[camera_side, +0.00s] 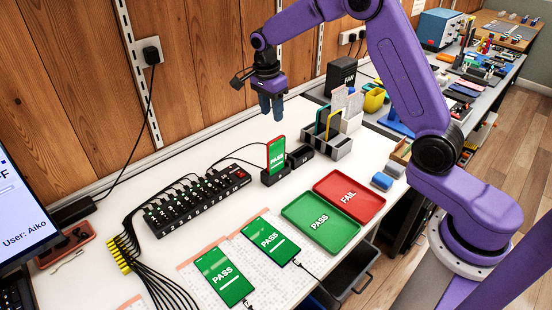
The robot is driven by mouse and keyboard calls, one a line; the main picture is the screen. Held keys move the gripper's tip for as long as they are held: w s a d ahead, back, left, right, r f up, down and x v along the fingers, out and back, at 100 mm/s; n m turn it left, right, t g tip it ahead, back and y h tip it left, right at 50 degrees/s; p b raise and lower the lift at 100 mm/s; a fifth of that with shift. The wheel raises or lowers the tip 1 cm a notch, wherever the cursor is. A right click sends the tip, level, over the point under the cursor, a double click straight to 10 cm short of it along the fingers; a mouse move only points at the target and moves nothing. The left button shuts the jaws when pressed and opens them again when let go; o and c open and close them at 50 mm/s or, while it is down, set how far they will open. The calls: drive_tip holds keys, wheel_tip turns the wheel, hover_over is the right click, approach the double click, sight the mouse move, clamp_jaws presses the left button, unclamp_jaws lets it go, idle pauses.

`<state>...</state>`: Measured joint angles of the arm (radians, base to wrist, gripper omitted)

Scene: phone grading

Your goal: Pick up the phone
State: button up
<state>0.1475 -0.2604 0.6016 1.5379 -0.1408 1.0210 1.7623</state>
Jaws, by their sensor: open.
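A phone (276,153) stands upright in a small black dock (273,175), its screen green with a red part and white lettering. Two more phones with green PASS screens lie flat at the front of the table, one on the left (223,273) and one to its right (269,239). My gripper (272,110) is open and empty. It points down above the docked phone, with a gap between its fingertips and the phone's top edge.
A green PASS tray (322,221) and a red FAIL tray (349,195) lie right of the dock. A black multi-port hub (198,201) with cables stands left. A grey rack (337,145) holding upright phones is behind right.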

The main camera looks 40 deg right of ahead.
sight(276, 139)
drive_tip(key=f, duration=0.5)
drive_tip(key=d+f, duration=0.1)
drive_tip(key=f, duration=0.2)
drive_tip(key=shift+f, duration=0.35)
drive_tip(key=shift+w+d+f, duration=0.1)
drive_tip(key=shift+d+f, duration=0.1)
drive_tip(key=shift+f, duration=0.65)
drive_tip(key=shift+d+f, duration=0.2)
drive_tip(key=shift+f, duration=0.7)
drive_tip(key=shift+w+d+f, duration=0.1)
drive_tip(key=shift+d+f, duration=0.1)
drive_tip(key=shift+f, duration=0.65)
clamp_jaws()
